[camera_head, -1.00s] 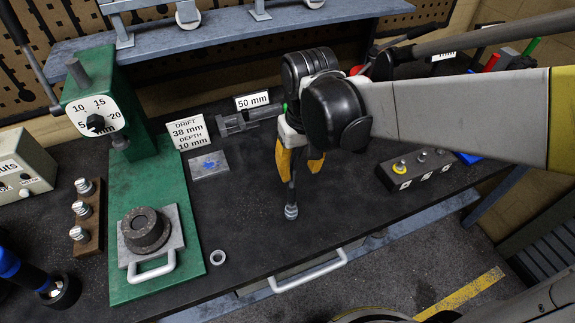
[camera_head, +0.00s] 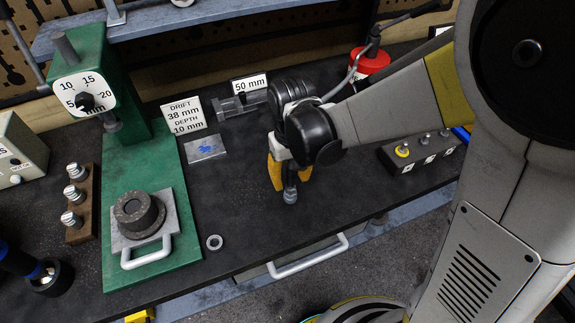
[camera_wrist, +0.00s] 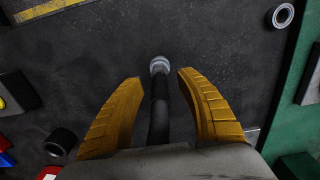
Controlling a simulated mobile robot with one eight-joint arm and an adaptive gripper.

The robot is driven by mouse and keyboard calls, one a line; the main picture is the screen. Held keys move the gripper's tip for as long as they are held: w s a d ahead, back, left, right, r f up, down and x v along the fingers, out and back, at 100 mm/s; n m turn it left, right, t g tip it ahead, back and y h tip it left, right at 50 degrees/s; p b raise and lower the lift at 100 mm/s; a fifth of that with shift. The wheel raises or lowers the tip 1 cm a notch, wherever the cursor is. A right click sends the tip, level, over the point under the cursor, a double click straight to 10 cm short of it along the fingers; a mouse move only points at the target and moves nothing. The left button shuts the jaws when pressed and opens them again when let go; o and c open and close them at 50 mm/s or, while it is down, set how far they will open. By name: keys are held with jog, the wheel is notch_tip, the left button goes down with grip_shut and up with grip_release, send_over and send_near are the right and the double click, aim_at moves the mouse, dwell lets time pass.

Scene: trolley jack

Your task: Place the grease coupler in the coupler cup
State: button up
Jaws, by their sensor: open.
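The grease coupler appears to be the metal tip (camera_head: 290,196) on a dark stem below my gripper (camera_head: 289,183). The wrist view shows this tip (camera_wrist: 159,65) just beyond and between the yellow fingertips, with the stem (camera_wrist: 158,115) running back between the fingers. My gripper is open; gaps show on both sides of the stem. I cannot tell whether the tip touches the bench. A black hollow cylinder (camera_wrist: 60,141), possibly the coupler cup, stands at lower left in the wrist view; I cannot make it out in the head view.
A green press (camera_head: 145,215) with a black round part (camera_head: 138,214) stands to the left. A metal ring (camera_head: 214,242) lies near the front edge. A studded grey block (camera_head: 420,150) and a red container (camera_head: 370,62) are right of my gripper.

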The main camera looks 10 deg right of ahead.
jog(key=shift+c, duration=0.6)
grip_shut()
